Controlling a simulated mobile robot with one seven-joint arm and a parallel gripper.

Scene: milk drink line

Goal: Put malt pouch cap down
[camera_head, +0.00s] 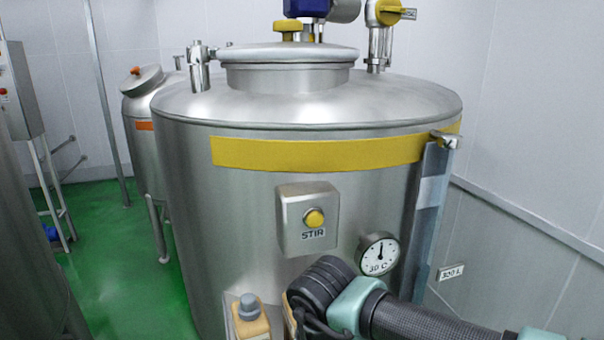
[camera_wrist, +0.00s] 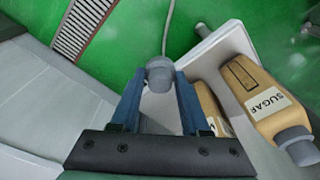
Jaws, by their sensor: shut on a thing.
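My gripper (camera_wrist: 160,80) is shut on a small grey cap (camera_wrist: 159,73), held between the tips of its two blue fingers in the wrist view. A tan pouch, seemingly the malt pouch (camera_wrist: 206,101), lies just right of the right finger. Its label is mostly hidden by the gripper, and I cannot see its mouth. In the head view the fingers and the held cap are hidden behind my wrist.
A sugar pouch (camera_wrist: 255,88) with its grey cap on lies on a white shelf (camera_wrist: 222,43); a capped tan pouch (camera_head: 250,325) shows in the head view. The large steel tank (camera_head: 235,225) carries a STIR button box (camera_head: 307,245) and a dial (camera_head: 379,253). Green floor (camera_wrist: 130,60) lies beyond the shelf.

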